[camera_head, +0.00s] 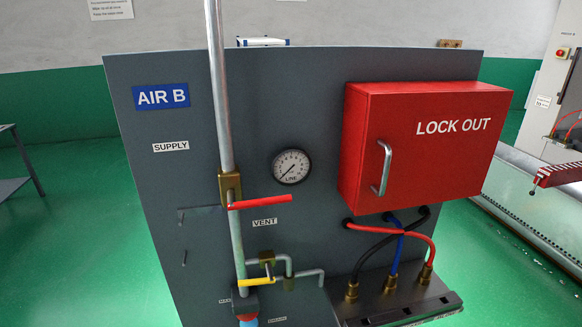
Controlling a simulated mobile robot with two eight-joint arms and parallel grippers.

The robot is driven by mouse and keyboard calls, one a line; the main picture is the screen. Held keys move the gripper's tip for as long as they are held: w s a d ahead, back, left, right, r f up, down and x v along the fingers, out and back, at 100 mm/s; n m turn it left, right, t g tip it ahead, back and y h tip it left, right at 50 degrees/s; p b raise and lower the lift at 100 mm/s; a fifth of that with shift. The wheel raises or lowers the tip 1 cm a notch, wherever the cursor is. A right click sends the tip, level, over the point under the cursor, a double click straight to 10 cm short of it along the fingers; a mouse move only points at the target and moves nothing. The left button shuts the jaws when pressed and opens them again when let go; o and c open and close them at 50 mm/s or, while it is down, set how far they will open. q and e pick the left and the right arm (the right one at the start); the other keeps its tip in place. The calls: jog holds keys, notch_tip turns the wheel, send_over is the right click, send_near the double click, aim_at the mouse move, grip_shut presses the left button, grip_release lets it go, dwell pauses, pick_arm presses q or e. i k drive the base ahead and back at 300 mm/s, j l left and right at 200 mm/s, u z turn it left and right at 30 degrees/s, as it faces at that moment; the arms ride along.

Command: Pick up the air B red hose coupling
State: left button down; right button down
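The AIR B panel (240,80) stands upright in front of me. The red hose (418,237) comes out below the red LOCK OUT box (420,150), arcs to the right and ends in a brass coupling (426,274). That coupling stands on the dark shelf (375,313) at the panel's lower right. A blue hose (395,255) ends in a brass coupling (390,284) in the middle, and a black hose (372,252) ends in one (351,292) at the left. The hoses cross just below the box. Neither gripper is in view.
Left of the hoses are a vertical pipe (222,100), a red lever (262,202), a gauge (291,166) and a yellow lever (256,282). The box's handle (382,167) juts out above the hoses. Green floor (70,250) is open at the left.

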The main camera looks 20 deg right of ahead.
aim_at(428, 267)
jog(key=z, duration=1.65)
jog(key=i+l+u, duration=0.1)
jog(key=u, duration=0.7)
jog(key=l+u, duration=0.3)
jog(key=l, duration=0.25)
jog(key=i+l+u, duration=0.1)
jog(key=l+u, duration=0.25)
jog(key=l, duration=0.2)
jog(key=l+u, duration=0.15)
jog(key=l, duration=1.3)
jog(key=k, duration=0.05)
